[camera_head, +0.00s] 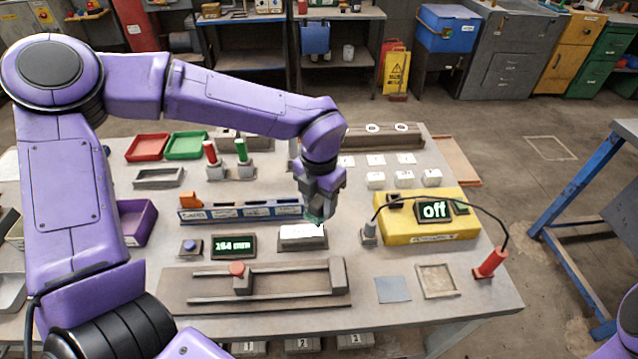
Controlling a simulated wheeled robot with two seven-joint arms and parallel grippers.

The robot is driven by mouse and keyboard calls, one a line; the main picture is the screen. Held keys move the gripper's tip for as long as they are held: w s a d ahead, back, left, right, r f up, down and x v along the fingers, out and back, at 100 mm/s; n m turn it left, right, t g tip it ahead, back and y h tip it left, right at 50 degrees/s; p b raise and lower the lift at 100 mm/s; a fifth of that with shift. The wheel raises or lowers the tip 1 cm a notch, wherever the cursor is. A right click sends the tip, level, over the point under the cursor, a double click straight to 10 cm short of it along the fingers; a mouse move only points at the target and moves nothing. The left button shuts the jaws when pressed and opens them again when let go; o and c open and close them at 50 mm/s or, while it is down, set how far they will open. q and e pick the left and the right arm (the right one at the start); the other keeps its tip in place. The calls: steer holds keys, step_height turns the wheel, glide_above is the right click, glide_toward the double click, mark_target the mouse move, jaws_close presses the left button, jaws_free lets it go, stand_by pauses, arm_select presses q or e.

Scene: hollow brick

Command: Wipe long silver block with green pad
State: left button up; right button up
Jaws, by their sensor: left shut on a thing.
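My left gripper (318,208) points down over the middle of the table and is shut on a small green pad (313,219), mostly hidden by the fingers. Just below it in the picture lies a silver block (302,238) with a bright, whitish top. The pad is at the block's far edge; I cannot tell whether they touch. My right gripper is out of view.
A slide rail with a red knob (237,270) lies in front, beside a display (234,246). A blue rack (240,212) stands behind left. A yellow unit (430,222) with a cabled red probe (490,262) is right. A grey-blue square (393,290) lies flat front right.

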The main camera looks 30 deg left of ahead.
arm_select(q)
steer(key=shift+s+r+p, duration=0.1)
steer(key=shift+r+p, duration=0.8)
steer(key=shift+r, duration=0.4)
steer(key=shift+f, duration=0.1)
